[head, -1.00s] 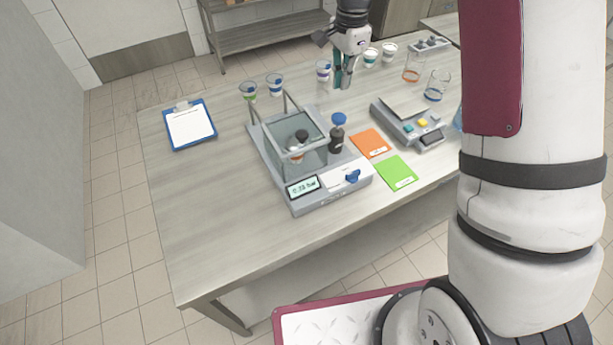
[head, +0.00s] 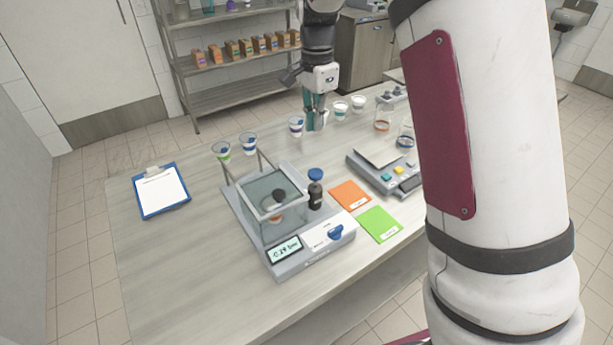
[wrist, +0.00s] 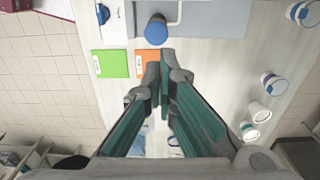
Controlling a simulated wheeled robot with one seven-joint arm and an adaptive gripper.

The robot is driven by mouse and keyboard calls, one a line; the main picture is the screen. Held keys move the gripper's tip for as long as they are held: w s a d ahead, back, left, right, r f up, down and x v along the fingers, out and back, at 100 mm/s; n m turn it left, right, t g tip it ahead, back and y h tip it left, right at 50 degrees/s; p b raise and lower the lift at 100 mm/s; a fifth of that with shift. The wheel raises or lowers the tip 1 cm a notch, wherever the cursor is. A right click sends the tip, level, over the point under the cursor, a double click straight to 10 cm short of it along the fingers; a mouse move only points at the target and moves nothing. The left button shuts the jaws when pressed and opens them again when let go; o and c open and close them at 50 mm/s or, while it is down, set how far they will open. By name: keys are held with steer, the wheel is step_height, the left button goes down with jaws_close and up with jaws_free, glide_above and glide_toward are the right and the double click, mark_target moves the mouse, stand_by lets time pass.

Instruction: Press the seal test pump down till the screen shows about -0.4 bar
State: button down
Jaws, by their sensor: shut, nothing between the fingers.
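The seal tester (head: 312,262) stands on the table with a clear chamber (head: 262,222), and a small cup with a dark top (head: 278,205) shows inside it. The pump (head: 315,196) at the chamber's right has a dark body and a blue cap; the cap also shows in the wrist view (wrist: 156,29). The screen (head: 285,249) is lit with a value near 0.39 bar, but its digits and sign are too small to be sure. My gripper (head: 314,127) is shut and empty, above and behind the pump in the picture, apart from it. Its fingers (wrist: 164,62) show in the wrist view.
A blue knob (head: 335,232) is on the tester's front. An orange card (head: 350,195) and a green card (head: 380,224) lie to the right, near a scale (head: 385,172). Several cups stand behind. A clipboard (head: 161,191) lies left; the table's front left is clear.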

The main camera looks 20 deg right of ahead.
mark_target(315, 171)
steer(key=shift+a+r, duration=0.1)
steer(key=shift+r, duration=0.75)
steer(key=shift+f, duration=0.1)
steer(key=f+p, duration=0.1)
steer(key=f, duration=0.5)
steer(key=f+p, duration=0.1)
steer(key=f, duration=0.5)
steer(key=shift+s+f, duration=0.2)
steer(key=shift+f, duration=0.2)
steer(key=shift+w+f, duration=0.1)
steer(key=shift+f, duration=0.4)
step_height(315, 171, down, 4)
steer(key=shift+r+b, duration=0.1)
steer(key=shift+b, duration=0.25)
steer(key=shift+r, duration=0.1)
step_height(315, 171, up, 12)
